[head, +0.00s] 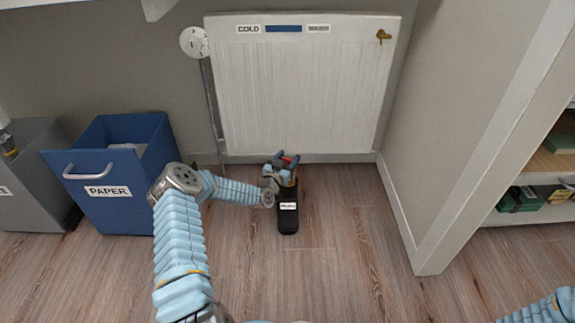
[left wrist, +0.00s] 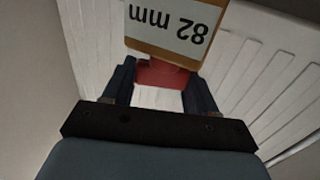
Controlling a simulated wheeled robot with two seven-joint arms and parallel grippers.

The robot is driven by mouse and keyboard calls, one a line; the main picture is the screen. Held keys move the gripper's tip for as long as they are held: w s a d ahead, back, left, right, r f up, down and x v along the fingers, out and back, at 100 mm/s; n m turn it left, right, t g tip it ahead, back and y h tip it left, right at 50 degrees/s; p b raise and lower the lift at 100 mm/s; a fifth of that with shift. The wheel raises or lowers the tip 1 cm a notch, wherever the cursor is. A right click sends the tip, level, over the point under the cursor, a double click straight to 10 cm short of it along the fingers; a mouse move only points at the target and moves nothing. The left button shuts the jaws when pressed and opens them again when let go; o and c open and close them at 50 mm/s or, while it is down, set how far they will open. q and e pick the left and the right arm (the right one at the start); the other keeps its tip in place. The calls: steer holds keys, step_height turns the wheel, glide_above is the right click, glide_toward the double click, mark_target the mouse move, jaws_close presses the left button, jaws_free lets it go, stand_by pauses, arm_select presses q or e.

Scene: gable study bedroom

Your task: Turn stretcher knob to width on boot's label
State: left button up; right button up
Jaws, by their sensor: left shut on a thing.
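The black boot (head: 288,219) is on the wooden floor in front of the radiator. It has a white label (head: 288,206), whose writing is too small to read in the head view. My left gripper (head: 283,160) is at the boot's top end, shut on the red stretcher knob (head: 287,159). In the left wrist view the red knob (left wrist: 162,74) lies between the two dark fingers. Just beyond it is a tan block with a white plate (left wrist: 172,25) that reads "82 mm", upside down. My right gripper is out of view.
A white radiator (head: 300,90) marked COLD stands on the wall close behind the boot. A blue PAPER bin (head: 130,205) and a grey bin (head: 28,190) stand at left. A white shelf unit (head: 465,150) stands at right. The floor right of the boot is clear.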

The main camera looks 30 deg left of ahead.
arm_select(q)
steer(key=m+h, duration=0.1)
steer(key=h, duration=0.2)
steer(key=shift+a+m, duration=0.1)
steer(key=shift+m, duration=0.3)
steer(key=shift+m+g+h, duration=0.45)
steer(key=shift+m+h, duration=0.65)
steer(key=shift+h, duration=0.55)
steer(key=shift+m+g+h, duration=0.45)
steer(key=shift+m+h, duration=0.65)
steer(key=shift+h, duration=0.85)
steer(key=o, duration=1)
steer(key=p+v, duration=0.1)
steer(key=v, duration=1.2)
steer(key=shift+s+a+r+p, duration=0.15)
steer(key=shift+s+a+p, duration=0.05)
steer(key=shift+s+p, duration=0.15)
